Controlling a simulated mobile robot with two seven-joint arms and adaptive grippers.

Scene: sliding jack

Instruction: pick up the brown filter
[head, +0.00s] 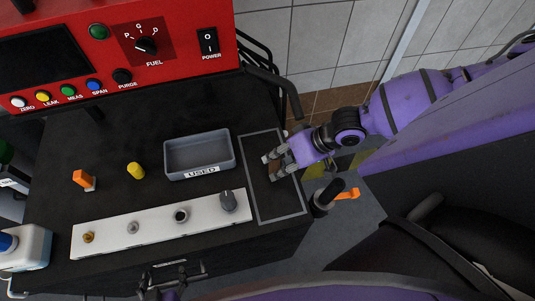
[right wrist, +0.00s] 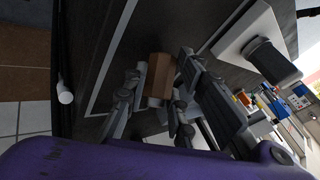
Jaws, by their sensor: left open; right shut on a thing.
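The brown filter (right wrist: 160,72) is a small block with flat sides and a pale end, between the fingers of my right gripper in the right wrist view. My right gripper (head: 278,163) is shut on it, over the outlined rectangle (head: 262,215) at the right of the black bench top. In the head view the fingers mostly hide the filter. I cannot tell whether it touches the surface. My left gripper (head: 168,277) is open at the bottom of the head view, in front of the bench's front edge, with nothing visible in it.
A grey tray marked USED (head: 200,153) stands left of my right gripper. A white strip (head: 155,226) with several fittings and a dark knob (head: 228,200) lies in front. Yellow (head: 135,170) and orange (head: 84,179) pieces stand left. The red panel (head: 180,40) rises behind.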

